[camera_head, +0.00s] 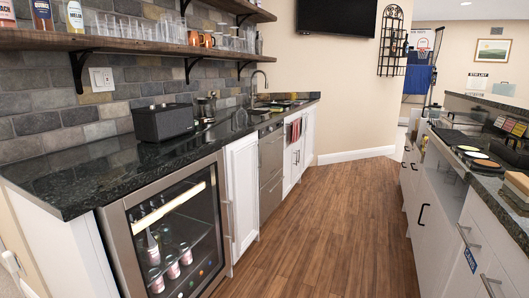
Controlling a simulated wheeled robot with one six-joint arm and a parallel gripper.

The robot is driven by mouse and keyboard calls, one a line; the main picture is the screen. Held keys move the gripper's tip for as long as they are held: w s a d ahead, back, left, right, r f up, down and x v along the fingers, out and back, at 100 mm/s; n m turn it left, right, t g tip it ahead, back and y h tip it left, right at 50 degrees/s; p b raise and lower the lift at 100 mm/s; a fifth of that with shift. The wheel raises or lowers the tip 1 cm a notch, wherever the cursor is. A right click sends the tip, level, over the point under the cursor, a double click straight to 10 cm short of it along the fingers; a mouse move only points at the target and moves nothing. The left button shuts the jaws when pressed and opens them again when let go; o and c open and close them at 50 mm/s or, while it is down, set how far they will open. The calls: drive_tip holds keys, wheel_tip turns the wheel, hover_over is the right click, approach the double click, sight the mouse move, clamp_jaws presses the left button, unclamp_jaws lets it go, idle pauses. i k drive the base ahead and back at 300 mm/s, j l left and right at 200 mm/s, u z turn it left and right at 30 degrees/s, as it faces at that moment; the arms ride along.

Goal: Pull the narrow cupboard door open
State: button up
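A narrow white cupboard door (244,190) stands in the left counter run, between the glass-front drinks fridge (165,240) and a stack of steel drawers (271,168). It looks closed and flush with the fronts beside it. I cannot make out a handle of its own; the long steel handle (227,205) at its left edge looks like the fridge's. My gripper is not visible in this view, so its place relative to the door cannot be seen.
Clear wooden floor (320,225) runs between the two counters. The dark left countertop (90,180) overhangs the fronts and carries a black speaker (163,121). On the right, white cabinets (430,215) with protruding dark handles border the aisle.

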sight(241, 154)
drive_tip(key=i+l, duration=0.15)
drive_tip(key=i, duration=0.8)
drive_tip(key=i+l, duration=0.15)
drive_tip(key=i, duration=0.8)
drive_tip(key=i+l, duration=0.15)
drive_tip(key=i, duration=0.8)
